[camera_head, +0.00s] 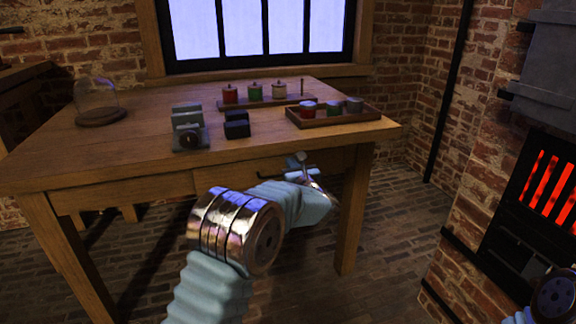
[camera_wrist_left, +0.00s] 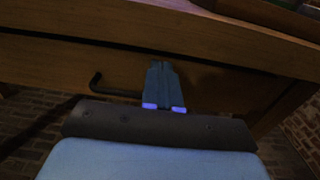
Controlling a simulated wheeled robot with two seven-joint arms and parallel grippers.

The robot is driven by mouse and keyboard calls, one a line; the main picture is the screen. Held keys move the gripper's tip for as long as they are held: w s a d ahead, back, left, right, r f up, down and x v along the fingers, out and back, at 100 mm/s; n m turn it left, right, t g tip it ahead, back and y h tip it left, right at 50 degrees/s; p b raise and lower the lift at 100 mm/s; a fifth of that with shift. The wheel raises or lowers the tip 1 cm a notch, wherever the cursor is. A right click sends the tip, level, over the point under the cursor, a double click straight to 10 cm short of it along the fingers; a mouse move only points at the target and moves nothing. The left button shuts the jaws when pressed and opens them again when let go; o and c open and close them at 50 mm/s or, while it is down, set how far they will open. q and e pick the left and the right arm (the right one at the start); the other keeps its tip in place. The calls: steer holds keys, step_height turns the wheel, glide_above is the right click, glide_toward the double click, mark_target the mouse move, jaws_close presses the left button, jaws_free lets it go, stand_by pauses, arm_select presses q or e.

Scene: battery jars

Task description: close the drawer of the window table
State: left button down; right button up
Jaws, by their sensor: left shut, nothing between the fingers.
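The window table (camera_head: 120,150) is a wooden table under the window. Its drawer front (camera_wrist_left: 215,85) fills much of the left wrist view, below the tabletop edge, with a dark bent-bar handle (camera_wrist_left: 112,90) on it. In the head view, my left arm and gripper partly cover the drawer front (camera_head: 235,174). It looks close to flush with the table's apron, but I cannot tell whether a small gap remains. My left gripper (camera_wrist_left: 162,68) is shut and empty, pointing at the drawer front right of the handle. I cannot tell whether its tips touch the wood. My right gripper is out of view.
On the tabletop are a glass dome (camera_head: 97,102), a grey device (camera_head: 190,132), dark blocks (camera_head: 236,124), a rack of jars (camera_head: 253,93) and a tray (camera_head: 345,120) with jars. A glowing stove (camera_head: 545,190) stands at right. Brick floor is open before the table.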

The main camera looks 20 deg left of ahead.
arm_select(q)
steer(key=v, duration=1)
steer(key=s+a+f+n+g+h, duration=0.15)
steer(key=s+f+g, duration=0.3)
steer(key=f, duration=0.45)
steer(key=s+a+f+n+g+h+p, duration=0.1)
steer(key=s+f+n+g+h, duration=0.3)
steer(key=f, duration=0.6)
steer(key=s+a+f+n+g+y, duration=0.1)
steer(key=s+f+n+g, duration=0.15)
steer(key=s+f, duration=0.5)
steer(key=s+d+f+n+g+h+p, duration=0.1)
steer(key=s+d+f+n+h, duration=0.1)
steer(key=s+n, duration=0.4)
steer(key=s+d+f+n+g+h+p, duration=0.1)
steer(key=s+d+f+n+h, duration=0.2)
steer(key=s+f+n, duration=0.3)
steer(key=s+d+f+n+g+h, duration=0.1)
steer(key=s+d+f+n+h, duration=0.1)
steer(key=s+f+n+h, duration=0.2)
steer(key=s+n, duration=0.3)
steer(key=n, duration=0.4)
steer(key=shift+d+f+h+p, duration=0.3)
steer(key=shift+d+h+p, duration=0.05)
steer(key=shift+p, duration=0.05)
